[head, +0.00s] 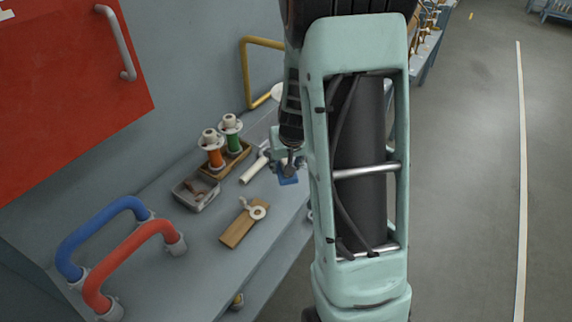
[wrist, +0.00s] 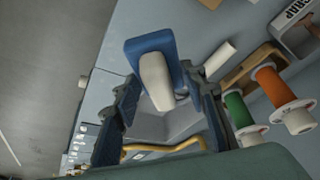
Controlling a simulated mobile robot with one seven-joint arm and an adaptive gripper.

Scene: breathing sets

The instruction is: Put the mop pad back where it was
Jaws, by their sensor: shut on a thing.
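A blue block with a pale rounded grip on it, which looks like the mop pad (wrist: 136,50), is between the fingers of my gripper (wrist: 163,98) in the wrist view. The fingers are apart by the width of the pale part and shut on it. In the head view the blue of the pad (head: 288,181) shows just below my gripper (head: 287,166), over the bench's right edge area. My arm hides part of it. I cannot tell whether the pad touches the bench top.
A white cylinder (head: 253,169) lies just left of the pad. Left of it are a wooden rack (head: 238,162) with orange and green spools and a grey scrap tray (head: 198,203). A wooden board (head: 236,232), blue and red handles (head: 128,248) and a yellow rail (head: 246,70) are nearby.

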